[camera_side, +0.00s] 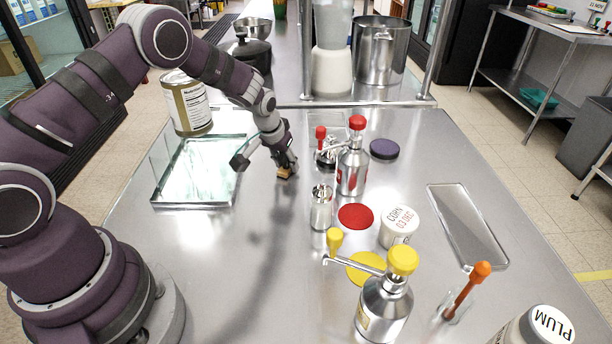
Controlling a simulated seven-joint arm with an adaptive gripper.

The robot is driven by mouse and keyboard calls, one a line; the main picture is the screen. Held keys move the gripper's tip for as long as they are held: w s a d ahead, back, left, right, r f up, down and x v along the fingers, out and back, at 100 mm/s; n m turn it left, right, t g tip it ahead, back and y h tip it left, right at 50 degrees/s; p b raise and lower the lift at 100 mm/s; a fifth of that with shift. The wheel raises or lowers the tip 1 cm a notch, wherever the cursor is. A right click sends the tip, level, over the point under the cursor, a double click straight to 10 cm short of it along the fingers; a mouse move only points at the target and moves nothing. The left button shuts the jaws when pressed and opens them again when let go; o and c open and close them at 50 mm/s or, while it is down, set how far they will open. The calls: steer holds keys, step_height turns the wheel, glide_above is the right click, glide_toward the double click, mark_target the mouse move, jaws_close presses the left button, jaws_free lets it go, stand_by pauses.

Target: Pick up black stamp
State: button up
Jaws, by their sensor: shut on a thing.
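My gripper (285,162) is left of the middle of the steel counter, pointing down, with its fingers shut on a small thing. Only the light tan lower block of this black stamp (284,173) shows clearly below the fingertips. Its upper part is hidden between the dark fingers. The stamp is at or very near the counter top; I cannot tell whether it touches.
A glass tray (157,186) and a large can (188,105) are to the left. A red-capped bottle (352,170), a small steel shaker (321,208) and a red disc (355,216) are to the right. The counter in front of my gripper is clear.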

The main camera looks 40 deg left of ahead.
jaws_close()
